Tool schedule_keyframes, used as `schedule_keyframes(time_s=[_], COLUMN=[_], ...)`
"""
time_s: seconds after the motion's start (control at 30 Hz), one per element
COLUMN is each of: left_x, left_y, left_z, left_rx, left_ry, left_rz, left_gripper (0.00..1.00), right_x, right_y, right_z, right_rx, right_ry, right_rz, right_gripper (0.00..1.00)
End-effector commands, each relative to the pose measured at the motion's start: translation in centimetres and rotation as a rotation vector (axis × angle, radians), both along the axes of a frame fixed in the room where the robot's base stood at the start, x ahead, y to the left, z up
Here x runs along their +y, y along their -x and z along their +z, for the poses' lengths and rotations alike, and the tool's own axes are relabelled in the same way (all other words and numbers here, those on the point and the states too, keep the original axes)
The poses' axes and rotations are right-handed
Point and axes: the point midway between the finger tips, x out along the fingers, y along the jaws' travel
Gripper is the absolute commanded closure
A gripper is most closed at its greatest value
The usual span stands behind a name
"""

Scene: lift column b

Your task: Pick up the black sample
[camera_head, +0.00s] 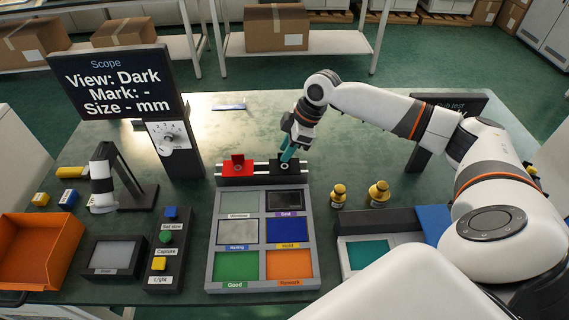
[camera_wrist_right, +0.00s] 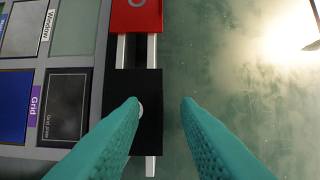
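The black sample (camera_head: 284,168) is a black block with a pale round mark, seated on the pale rails of a rack at the back of the sorting tray (camera_head: 211,252). In the wrist view the black sample (camera_wrist_right: 120,88) lies below the red one, its round mark partly hidden by the left finger. My right gripper (camera_head: 287,158) is at the black sample from above, its teal fingers apart. In the wrist view my right gripper (camera_wrist_right: 163,100) is empty between the tips; one finger overlaps the block, the other is over bare table. My left gripper is not in view.
A red sample (camera_head: 237,165) sits left of the black one on the rack. Two brass weights (camera_head: 378,194) stand to the right. A scope screen (camera_head: 120,82), a button panel (camera_head: 166,250) and an orange bin (camera_head: 40,250) are left. The table behind the rack is mostly clear.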

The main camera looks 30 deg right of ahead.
Motion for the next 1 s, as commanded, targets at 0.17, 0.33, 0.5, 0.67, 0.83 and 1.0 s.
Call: schedule_keyframes(time_s=[0.17, 0.33, 0.5, 0.67, 0.83, 1.0], left_x=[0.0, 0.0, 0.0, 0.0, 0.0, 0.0], left_y=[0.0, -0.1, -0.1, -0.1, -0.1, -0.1], left_z=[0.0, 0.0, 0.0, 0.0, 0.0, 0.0], left_rx=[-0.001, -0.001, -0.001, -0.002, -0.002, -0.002], left_ry=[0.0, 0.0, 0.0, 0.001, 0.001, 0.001], left_rz=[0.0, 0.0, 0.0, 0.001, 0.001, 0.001], left_gripper=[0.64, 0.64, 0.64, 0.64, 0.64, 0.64], right_x=[0.2, 0.2, 0.2, 0.2, 0.2, 0.2], right_y=[-0.2, -0.1, -0.1, -0.1, -0.2, -0.2], right_z=[-0.6, -0.6, -0.6, -0.6, -0.5, 1.4], right_rx=[-0.001, -0.001, -0.001, -0.001, -0.002, -0.005], right_ry=[0.0, 0.001, 0.001, 0.001, 0.001, 0.001], right_rz=[0.0, 0.001, 0.001, 0.001, 0.0, 0.001], right_gripper=[0.71, 0.76, 1.0, 1.0, 1.0, 1.0])
